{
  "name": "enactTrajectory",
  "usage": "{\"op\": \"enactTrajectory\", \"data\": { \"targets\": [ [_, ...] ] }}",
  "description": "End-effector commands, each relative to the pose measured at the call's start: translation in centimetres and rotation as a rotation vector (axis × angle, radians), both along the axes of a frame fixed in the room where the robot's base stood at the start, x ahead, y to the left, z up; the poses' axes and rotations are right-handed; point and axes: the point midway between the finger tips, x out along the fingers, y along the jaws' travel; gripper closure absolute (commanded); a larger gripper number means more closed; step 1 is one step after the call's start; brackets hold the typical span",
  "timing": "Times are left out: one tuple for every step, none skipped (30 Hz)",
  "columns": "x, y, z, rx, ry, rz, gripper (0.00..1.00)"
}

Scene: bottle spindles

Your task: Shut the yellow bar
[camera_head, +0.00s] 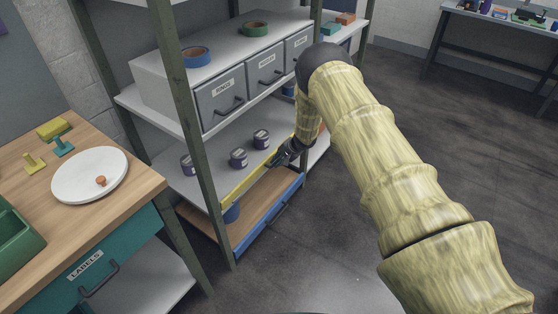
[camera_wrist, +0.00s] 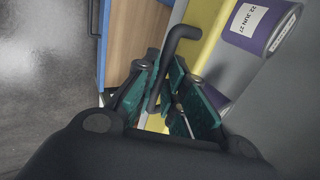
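The yellow bar (camera_head: 240,186) runs along the front edge of the middle shelf, between the rack's dark green posts. In the wrist view, the yellow bar (camera_wrist: 207,18) shows at the top with a dark bent handle (camera_wrist: 178,42) on it. My gripper (camera_head: 280,158) is at the bar's right half in the head view. In the wrist view, my gripper's green-padded fingers (camera_wrist: 168,92) stand apart on either side of the handle. The handle runs down between them, and I cannot tell whether either pad touches it. My gripper hides part of the bar in the head view.
Several tins (camera_head: 238,158) stand on the shelf behind the bar; one tin (camera_wrist: 265,28) is close in the wrist view. Grey drawers (camera_head: 222,98) are above. A wooden-bottomed drawer with a blue front (camera_head: 268,217) is below. A workbench (camera_head: 120,215) stands left. Open floor lies right.

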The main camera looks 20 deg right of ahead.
Motion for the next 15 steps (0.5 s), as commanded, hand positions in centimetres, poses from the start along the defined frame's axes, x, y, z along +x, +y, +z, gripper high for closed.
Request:
{"op": "enactTrajectory", "data": {
  "targets": [
    [-0.01, 0.08, -0.03, 0.001, 0.001, 0.001, 0.81],
    [-0.01, 0.07, -0.02, 0.001, 0.001, 0.001, 0.81],
    [0.0, 0.06, -0.01, 0.0, 0.0, 0.0, 0.81],
    [0.0, 0.05, -0.01, 0.0, 0.0, 0.0, 0.81],
    [0.0, 0.03, -0.01, 0.0, 0.0, 0.0, 0.81],
    [0.01, 0.02, 0.0, 0.0, 0.0, 0.0, 0.81],
    [0.0, 0.01, 0.01, 0.0, 0.0, 0.0, 0.81],
    [0.01, 0.0, 0.01, 0.0, 0.0, 0.0, 0.81],
    [0.01, -0.01, 0.04, 0.0, 0.0, 0.0, 0.81],
    [-0.01, -0.03, 0.08, -0.001, -0.001, -0.001, 0.81],
    [-0.03, -0.06, 0.15, -0.001, -0.001, -0.001, 0.81],
    [-0.1, -0.13, 0.29, -0.001, -0.001, -0.001, 0.81],
    [-0.16, -0.19, 0.44, 0.0, 0.0, -0.001, 0.81],
    [-0.25, -0.27, 0.62, 0.0, 0.0, -0.001, 0.81],
    [-0.38, -0.41, 0.93, 0.0, 0.0, -0.001, 0.81]
  ]
}}
